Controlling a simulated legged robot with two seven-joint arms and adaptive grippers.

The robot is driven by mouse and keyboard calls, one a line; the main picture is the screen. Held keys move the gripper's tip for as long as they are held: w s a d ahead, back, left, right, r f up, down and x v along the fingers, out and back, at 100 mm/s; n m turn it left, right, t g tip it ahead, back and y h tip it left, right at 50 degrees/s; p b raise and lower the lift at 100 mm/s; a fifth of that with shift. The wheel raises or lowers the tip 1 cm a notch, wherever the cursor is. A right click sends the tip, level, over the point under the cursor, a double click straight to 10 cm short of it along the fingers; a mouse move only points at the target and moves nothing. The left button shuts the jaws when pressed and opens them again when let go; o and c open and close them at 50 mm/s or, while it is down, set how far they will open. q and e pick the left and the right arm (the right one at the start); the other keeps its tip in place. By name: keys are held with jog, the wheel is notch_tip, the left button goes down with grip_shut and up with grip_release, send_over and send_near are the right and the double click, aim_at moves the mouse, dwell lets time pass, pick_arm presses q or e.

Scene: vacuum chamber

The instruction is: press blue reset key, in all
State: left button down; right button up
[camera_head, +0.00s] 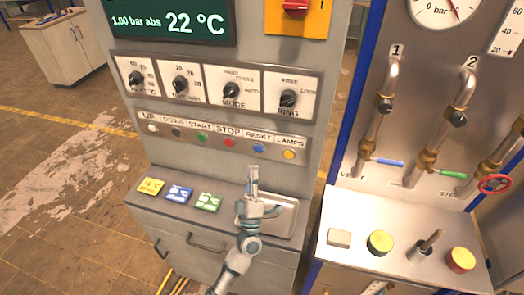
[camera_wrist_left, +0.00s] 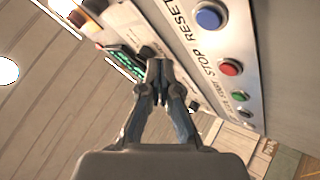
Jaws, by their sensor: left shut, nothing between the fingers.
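The blue reset key (camera_head: 258,147) is a round button under the RESET label, in the button row of the grey cabinet. It also shows large at the top of the left wrist view (camera_wrist_left: 208,16). The red stop key (camera_head: 228,142) is just left of it and the yellow lamps key (camera_head: 289,154) just right. My left gripper (camera_head: 252,172) is shut and empty, fingers pointing up, a little below the reset key in the head view. In the left wrist view its fingertips (camera_wrist_left: 159,66) are apart from the key. My right gripper is not in view.
Yellow, blue and green cards (camera_head: 179,193) lie on the ledge below. A pipe panel with valves (camera_head: 440,110) and a steel console (camera_head: 400,225) stand at the right.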

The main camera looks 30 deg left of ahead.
aim_at(258, 149)
pick_arm(q)
jog(key=shift+w+a+f+b, duration=0.15)
jog(key=shift+w+a, duration=0.45)
jog(key=shift+w, duration=0.4)
jog(key=shift+w+a+b, duration=0.1)
jog(key=shift+w+a, duration=0.55)
jog(key=shift+w, duration=0.3)
jog(key=shift+w+a+f+b, duration=0.15)
jog(key=shift+w+a, duration=0.45)
jog(key=shift+w, duration=0.4)
jog(key=shift+w+a, duration=0.1)
jog(key=shift+a, duration=0.05)
jog(key=shift+d+r, duration=0.15)
jog(key=shift+d, duration=0.25)
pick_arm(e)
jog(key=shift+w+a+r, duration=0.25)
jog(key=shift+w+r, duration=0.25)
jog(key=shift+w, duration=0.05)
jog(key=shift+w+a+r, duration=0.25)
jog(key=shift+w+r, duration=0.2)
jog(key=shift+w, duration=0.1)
